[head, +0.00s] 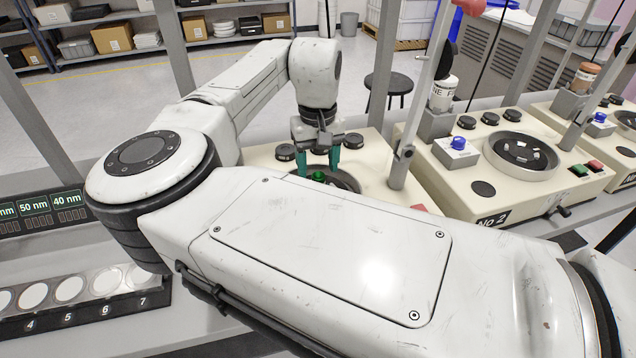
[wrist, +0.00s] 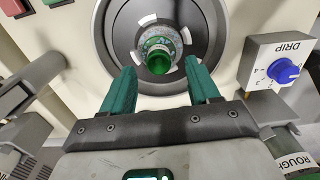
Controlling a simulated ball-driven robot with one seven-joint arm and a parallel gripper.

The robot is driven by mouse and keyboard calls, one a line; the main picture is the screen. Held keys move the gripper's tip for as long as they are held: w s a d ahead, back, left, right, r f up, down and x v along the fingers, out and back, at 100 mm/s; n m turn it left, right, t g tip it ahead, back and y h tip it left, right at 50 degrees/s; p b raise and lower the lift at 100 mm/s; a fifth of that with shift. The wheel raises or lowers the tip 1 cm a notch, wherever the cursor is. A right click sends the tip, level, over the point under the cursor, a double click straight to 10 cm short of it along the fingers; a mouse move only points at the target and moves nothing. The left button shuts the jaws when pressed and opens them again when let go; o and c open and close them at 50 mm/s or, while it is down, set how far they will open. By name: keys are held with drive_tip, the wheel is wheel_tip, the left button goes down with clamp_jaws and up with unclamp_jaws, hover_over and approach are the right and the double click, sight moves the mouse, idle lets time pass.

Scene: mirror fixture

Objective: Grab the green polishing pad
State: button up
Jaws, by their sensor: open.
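The green polishing pad (head: 318,176) shows as a small green knob-like piece in the round dark bowl (head: 345,180) of the nearest cream machine. In the wrist view the green pad (wrist: 159,62) sits at the middle of the bowl (wrist: 118,30), on a greyish patterned disc. My gripper (head: 319,164) hangs just above the pad, its two green fingers apart. In the wrist view my gripper (wrist: 161,76) is open, with one finger to each side of the pad and nothing held. I cannot tell the exact gap between fingertips and pad.
A drip box (wrist: 281,62) with a blue knob stands right of the bowl in the wrist view, above a bottle marked ROUGH (wrist: 292,160). A metal post (head: 408,110) rises close right of my gripper. Machine No 2 (head: 505,165) stands further right. Numbered discs (head: 70,289) lie at left.

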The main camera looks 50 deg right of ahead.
sight(318, 178)
drive_tip(key=shift+d+f, duration=0.1)
drive_tip(key=shift+f, duration=1.7)
drive_tip(key=shift+c, duration=0.3)
drive_tip(key=c, duration=0.8)
